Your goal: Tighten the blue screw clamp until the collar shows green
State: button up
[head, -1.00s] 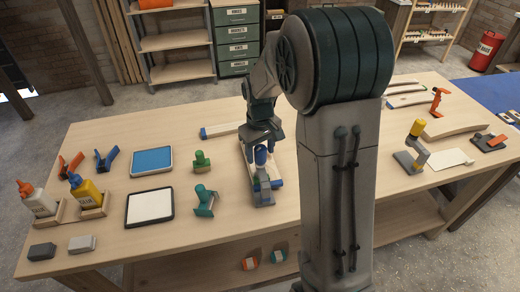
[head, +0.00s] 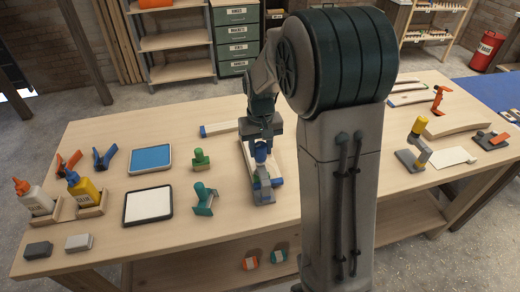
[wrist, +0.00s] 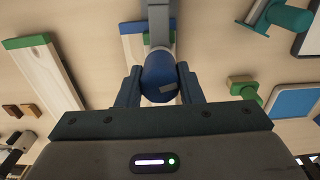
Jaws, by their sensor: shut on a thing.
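The clamp's grey bar (wrist: 158,22) shows behind the handle. The collar cannot be made out in either view, so its colour cannot be told.
A white-topped tray (head: 148,206) and blue-topped tray (head: 151,160) lie farther left. A yellow-handled clamp (head: 416,140) stands to the right, beyond my arm.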

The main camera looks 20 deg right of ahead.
aim_at(262, 145)
jog(key=m+b, duration=0.1)
jog(key=m, duration=0.3)
jog(key=shift+m, duration=0.3)
jog(key=m, duration=0.4)
jog(key=shift+b, duration=0.35)
jog(key=shift+r+m, duration=0.1)
jog(key=shift+m, duration=0.2)
jog(key=o, duration=1)
notch_tip(262, 145, up, 14)
jog(key=shift+d+f+b, duration=0.1)
jog(key=shift+f+b, duration=0.05)
jog(key=shift+b, duration=0.45)
